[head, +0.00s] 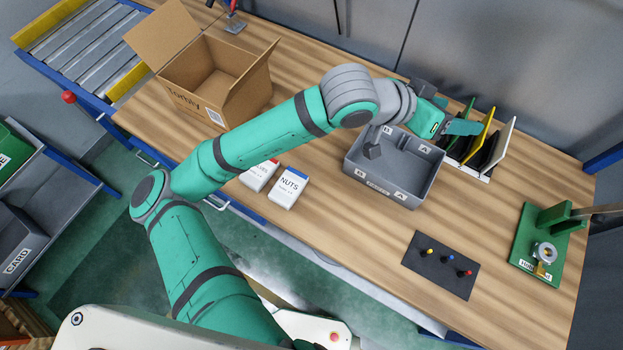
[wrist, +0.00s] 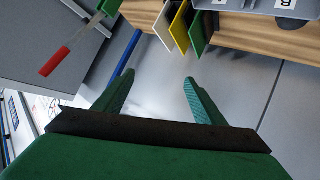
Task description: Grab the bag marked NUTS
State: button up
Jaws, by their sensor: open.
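The bag marked NUTS (head: 289,187) is white with a blue top edge. It lies on the wooden table near its front edge in the head view, just below my forearm. Another white bag (head: 259,175) with a red top lies to its left, partly hidden by my arm. My gripper (wrist: 151,88) is open and empty in the wrist view, its two green fingers apart. In the head view my gripper (head: 458,127) is at the back of the table, far to the right of the NUTS bag. The wrist view does not show the bag.
A grey bin (head: 392,190) with lettered labels stands below my wrist in the head view. Coloured panels (head: 482,134) stand in a rack beside my gripper. An open cardboard box (head: 212,80) is at the left, a dark pegged plate (head: 441,266) and green fixture (head: 543,240) at the right.

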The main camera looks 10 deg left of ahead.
jog(key=s+a+f+n+g+y, duration=0.1)
jog(key=a+f+y, duration=0.2)
jog(key=a+f, duration=0.3)
jog(key=s+a+f+n+g+y, duration=0.1)
jog(key=s+a+f+g+y, duration=0.2)
jog(key=a, duration=0.5)
jog(key=n+g+y, duration=0.2)
jog(key=n+y, duration=0.1)
jog(key=y, duration=0.2)
send_over(288, 186)
notch_tip(288, 186, down, 4)
jog(key=f, duration=0.1)
notch_tip(288, 186, down, 5)
jog(key=shift+s+a+r, duration=0.1)
jog(key=shift+a, duration=0.05)
jog(key=shift+w+f, duration=0.15)
jog(key=shift+f, duration=1.1)
jog(key=shift+w+f, duration=0.1)
jog(key=shift+f, duration=1.15)
jog(key=shift+d, duration=0.2)
jog(key=shift+s, duration=0.1)
jog(key=c, duration=0.9)
